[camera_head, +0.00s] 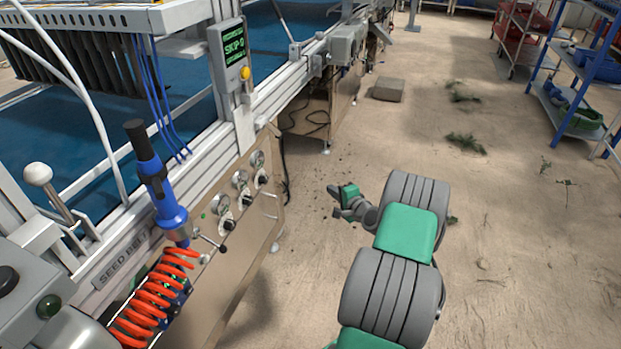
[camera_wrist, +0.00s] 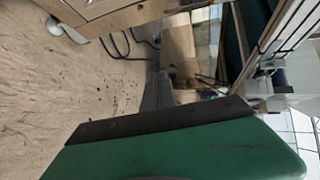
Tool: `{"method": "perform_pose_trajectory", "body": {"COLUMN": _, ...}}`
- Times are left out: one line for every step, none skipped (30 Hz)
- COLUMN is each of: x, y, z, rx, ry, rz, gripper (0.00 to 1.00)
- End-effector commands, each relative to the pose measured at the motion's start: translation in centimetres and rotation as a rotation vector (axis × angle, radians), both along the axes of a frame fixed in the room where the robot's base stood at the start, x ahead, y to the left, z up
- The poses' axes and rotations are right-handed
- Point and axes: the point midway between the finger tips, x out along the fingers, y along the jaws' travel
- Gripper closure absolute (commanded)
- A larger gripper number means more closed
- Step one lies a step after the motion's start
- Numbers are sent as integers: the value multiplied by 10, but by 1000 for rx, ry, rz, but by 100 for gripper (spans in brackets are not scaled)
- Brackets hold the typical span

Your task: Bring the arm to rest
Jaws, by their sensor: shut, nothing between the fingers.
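My arm, grey with green covers, reaches out over the sandy floor to the right of the tray seeder (camera_head: 245,215) in the head view. My gripper (camera_head: 335,190) is at the arm's far end, small in the picture, clear of the machine's front panel. It is shut and holds nothing. In the wrist view, a green and dark part of my gripper fills the lower middle, with floor, cables and the machine's frame beyond it.
The machine's panel has knobs, a blue-handled tool (camera_head: 160,190) and a red coiled hose (camera_head: 150,300). A display (camera_head: 232,52) stands above. A block (camera_head: 388,89) lies on the floor. A blue shelf rack (camera_head: 575,110) stands at the right. Floor right of my arm is open.

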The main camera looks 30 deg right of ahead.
Motion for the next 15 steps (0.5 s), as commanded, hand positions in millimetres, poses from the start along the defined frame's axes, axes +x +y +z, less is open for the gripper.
{"method": "perform_pose_trajectory", "body": {"x": -1, "y": -1, "z": 1, "rx": 0, "ry": 0, "rz": 0, "gripper": 100}}
{"method": "perform_pose_trajectory", "body": {"x": -1, "y": -1, "z": 2, "rx": -1, "ry": 1, "rz": 2, "gripper": 100}}
{"method": "perform_pose_trajectory", "body": {"x": 0, "y": 2, "z": 7, "rx": -9, "ry": 6, "rz": 10, "gripper": 100}}
{"method": "perform_pose_trajectory", "body": {"x": 3, "y": 6, "z": 14, "rx": -19, "ry": 14, "rz": 24, "gripper": 100}}
{"method": "perform_pose_trajectory", "body": {"x": 7, "y": 13, "z": 24, "rx": -34, "ry": 26, "rz": 43, "gripper": 100}}
{"method": "perform_pose_trajectory", "body": {"x": 13, "y": 25, "z": 42, "rx": -64, "ry": 51, "rz": 79, "gripper": 100}}
{"method": "perform_pose_trajectory", "body": {"x": 19, "y": 37, "z": 59, "rx": -95, "ry": 74, "rz": 116, "gripper": 100}}
{"method": "perform_pose_trajectory", "body": {"x": 24, "y": 52, "z": 78, "rx": -129, "ry": 103, "rz": 157, "gripper": 100}}
{"method": "perform_pose_trajectory", "body": {"x": 30, "y": 74, "z": 105, "rx": -183, "ry": 146, "rz": 222, "gripper": 100}}
{"method": "perform_pose_trajectory", "body": {"x": 33, "y": 93, "z": 126, "rx": -228, "ry": 182, "rz": 272, "gripper": 100}}
{"method": "perform_pose_trajectory", "body": {"x": 34, "y": 112, "z": 147, "rx": -274, "ry": 219, "rz": 325, "gripper": 100}}
{"method": "perform_pose_trajectory", "body": {"x": 34, "y": 138, "z": 174, "rx": -336, "ry": 267, "rz": 394, "gripper": 100}}
{"method": "perform_pose_trajectory", "body": {"x": 32, "y": 157, "z": 192, "rx": -381, "ry": 303, "rz": 446, "gripper": 100}}
{"method": "perform_pose_trajectory", "body": {"x": 29, "y": 176, "z": 212, "rx": -427, "ry": 337, "rz": 496, "gripper": 100}}
{"method": "perform_pose_trajectory", "body": {"x": 22, "y": 199, "z": 238, "rx": -489, "ry": 382, "rz": 560, "gripper": 100}}
